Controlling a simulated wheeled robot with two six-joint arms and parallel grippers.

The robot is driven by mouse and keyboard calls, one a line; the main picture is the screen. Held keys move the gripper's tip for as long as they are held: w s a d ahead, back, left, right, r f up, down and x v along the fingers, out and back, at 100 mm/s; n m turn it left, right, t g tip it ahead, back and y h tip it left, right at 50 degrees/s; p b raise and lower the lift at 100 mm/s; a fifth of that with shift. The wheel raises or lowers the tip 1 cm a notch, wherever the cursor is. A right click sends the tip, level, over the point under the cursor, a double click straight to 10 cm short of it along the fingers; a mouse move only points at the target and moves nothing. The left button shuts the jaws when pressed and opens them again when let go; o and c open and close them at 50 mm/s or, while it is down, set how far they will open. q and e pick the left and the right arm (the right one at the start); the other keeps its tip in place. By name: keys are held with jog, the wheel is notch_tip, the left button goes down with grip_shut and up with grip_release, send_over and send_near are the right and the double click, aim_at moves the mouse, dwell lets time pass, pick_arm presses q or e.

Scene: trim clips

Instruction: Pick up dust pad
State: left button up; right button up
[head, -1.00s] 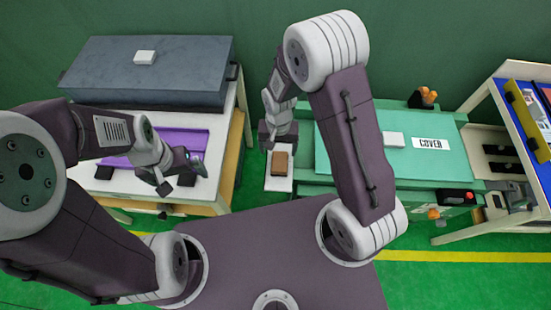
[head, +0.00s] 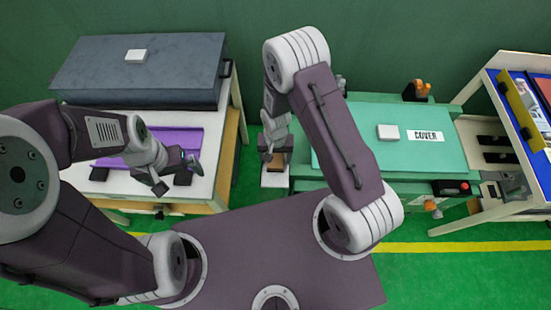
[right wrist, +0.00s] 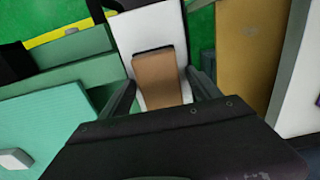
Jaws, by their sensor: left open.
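The dust pad appears to be a brown block (head: 274,168) with a dark edge, lying on a narrow white stand (head: 274,181) between the two work tables. In the right wrist view the brown block (right wrist: 160,78) lies on the white surface, between and ahead of the fingers. My right gripper (head: 272,154) is over the block and partly hides it in the head view. Its fingers are spread, one on each side of the block, with gaps visible (right wrist: 162,92). My left gripper (head: 177,176) is open and empty over the left table.
The left table (head: 205,150) carries a large grey case (head: 140,75) and a purple panel (head: 185,140). A green machine with a COVER label (head: 425,135) stands right of the stand. A table with a blue tray (head: 515,105) is at the far right.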

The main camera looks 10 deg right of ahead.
aim_at(275, 157)
jog(key=c, duration=1.2)
notch_tip(275, 157, up, 4)
jog(key=shift+w+r, duration=0.1)
jog(key=shift+r, duration=0.15)
jog(key=shift+c, duration=0.2)
jog(key=s+d+r, duration=0.5)
jog(key=d+r, duration=0.1)
jog(key=d, duration=0.4)
jog(key=shift+s+r, duration=0.3)
jog(key=shift+s, duration=0.1)
jog(key=shift+d, duration=0.1)
